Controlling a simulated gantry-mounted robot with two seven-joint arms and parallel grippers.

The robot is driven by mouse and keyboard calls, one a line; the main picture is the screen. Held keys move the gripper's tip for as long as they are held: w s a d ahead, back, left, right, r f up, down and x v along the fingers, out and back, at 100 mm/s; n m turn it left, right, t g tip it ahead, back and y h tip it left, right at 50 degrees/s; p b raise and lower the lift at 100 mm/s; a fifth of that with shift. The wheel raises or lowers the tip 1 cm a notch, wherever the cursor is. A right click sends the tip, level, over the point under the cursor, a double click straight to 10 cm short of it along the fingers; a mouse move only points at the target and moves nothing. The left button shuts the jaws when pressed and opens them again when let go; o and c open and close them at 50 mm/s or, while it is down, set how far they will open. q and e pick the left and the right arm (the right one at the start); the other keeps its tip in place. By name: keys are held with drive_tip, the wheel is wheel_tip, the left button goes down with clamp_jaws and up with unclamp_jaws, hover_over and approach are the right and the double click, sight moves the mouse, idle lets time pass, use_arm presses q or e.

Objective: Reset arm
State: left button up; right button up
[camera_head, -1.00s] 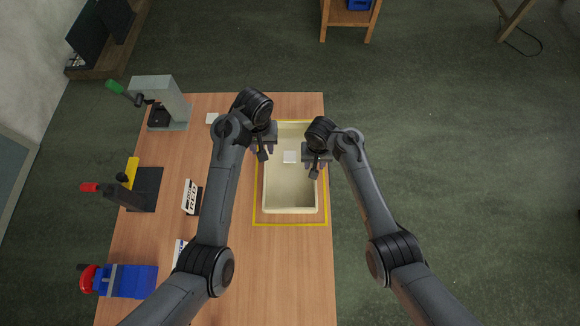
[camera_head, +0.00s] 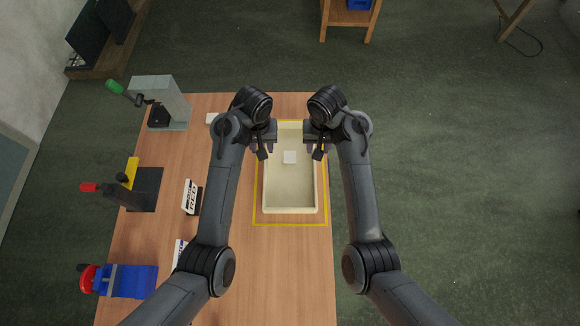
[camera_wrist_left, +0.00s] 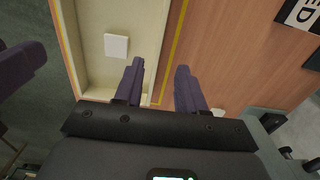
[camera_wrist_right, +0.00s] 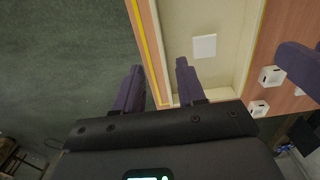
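My left gripper (camera_head: 264,148) is above the left rim of the cream tray (camera_head: 290,208) in the head view. In the left wrist view its two fingers (camera_wrist_left: 158,88) are apart with nothing between them. My right gripper (camera_head: 315,150) is above the tray's right rim. In the right wrist view its fingers (camera_wrist_right: 156,88) are apart and empty. A white square block (camera_head: 289,157) lies inside the tray, between the grippers and touched by neither. It also shows in the left wrist view (camera_wrist_left: 116,46) and the right wrist view (camera_wrist_right: 204,46).
Yellow tape (camera_head: 290,225) outlines the tray's place on the wooden table (camera_head: 230,280). A grey press with a green handle (camera_head: 160,103), a red-and-yellow-handled device (camera_head: 143,188), a blue device (camera_head: 128,280) and a RED label block (camera_head: 191,197) stand left. Another white block (camera_head: 212,118) lies near my left arm.

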idle(0.4)
